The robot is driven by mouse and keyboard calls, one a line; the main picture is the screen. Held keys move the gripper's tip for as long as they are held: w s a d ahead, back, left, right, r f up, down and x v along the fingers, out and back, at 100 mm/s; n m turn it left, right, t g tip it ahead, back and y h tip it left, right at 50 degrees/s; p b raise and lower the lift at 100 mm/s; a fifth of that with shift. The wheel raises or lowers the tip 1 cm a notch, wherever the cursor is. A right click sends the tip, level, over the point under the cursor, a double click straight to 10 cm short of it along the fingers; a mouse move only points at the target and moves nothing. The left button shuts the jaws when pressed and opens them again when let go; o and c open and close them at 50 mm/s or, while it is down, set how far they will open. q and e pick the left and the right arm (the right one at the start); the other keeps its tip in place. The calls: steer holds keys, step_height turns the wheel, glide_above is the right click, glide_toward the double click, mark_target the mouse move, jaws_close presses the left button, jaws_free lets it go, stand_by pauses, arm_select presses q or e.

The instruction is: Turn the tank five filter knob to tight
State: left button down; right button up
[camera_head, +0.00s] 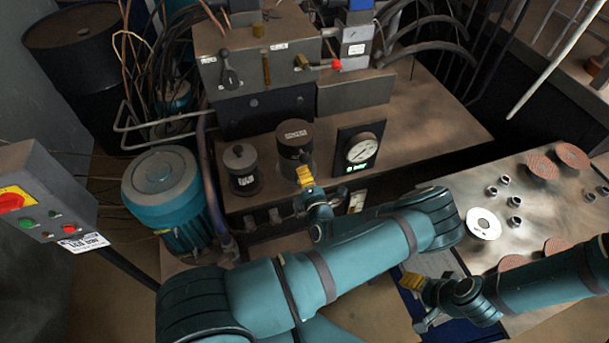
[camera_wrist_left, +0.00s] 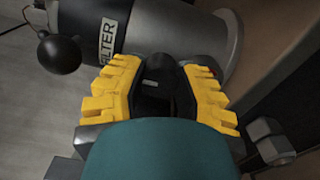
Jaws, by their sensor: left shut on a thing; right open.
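A dark upright cylinder (camera_head: 294,138) with a lettered top stands on the machine's bench; its side shows as a grey cylinder in the left wrist view (camera_wrist_left: 200,35). My left gripper (camera_head: 305,176) is at its front, lower side. In the left wrist view my left gripper's yellow fingers (camera_wrist_left: 157,92) are shut on a dark knob (camera_wrist_left: 153,70) with a small pale mark. The knob's turn setting cannot be read. My right gripper (camera_head: 415,302) is open and empty at the lower right.
A gauge (camera_head: 361,148) stands close right of the dark cylinder. A teal motor (camera_head: 162,195) and a grey control box (camera_head: 45,195) are at left. A worktable (camera_head: 460,190) with discs and nuts is at right. Hoses and pipes crowd the back.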

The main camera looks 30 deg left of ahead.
arm_select(q)
steer(key=shift+w+r, duration=0.1)
stand_by(0.4)
steer(key=c, duration=0.6)
jaws_free()
steer(key=v, duration=1.2)
